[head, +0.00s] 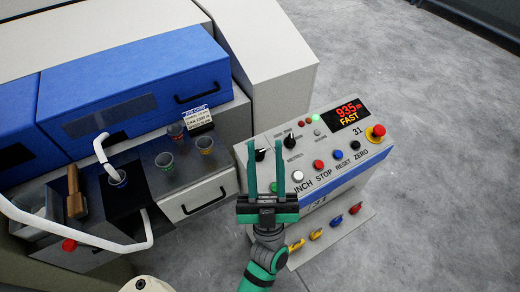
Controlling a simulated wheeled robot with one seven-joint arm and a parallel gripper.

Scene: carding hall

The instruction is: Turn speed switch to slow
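The control panel (309,154) stands right of centre in the head view, with a lit display (348,114) that reads 935 and FAST. Two black knobs sit on its left part: one (260,155) shows between my gripper's fingers, the other (291,141) just right of the right finger. Their small labels are unreadable or partly covered, so I cannot tell which is the speed switch or where it points. My gripper (265,143) is open and empty, its two long green fingers apart over the panel's left side. I cannot tell its height above the panel.
White, red, blue, green and black buttons line the panel's front, with a red emergency knob (378,131) at right. Coloured levers (316,234) sit below. A blue-lidded machine (130,85) with several cups stands left. The floor at right is clear.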

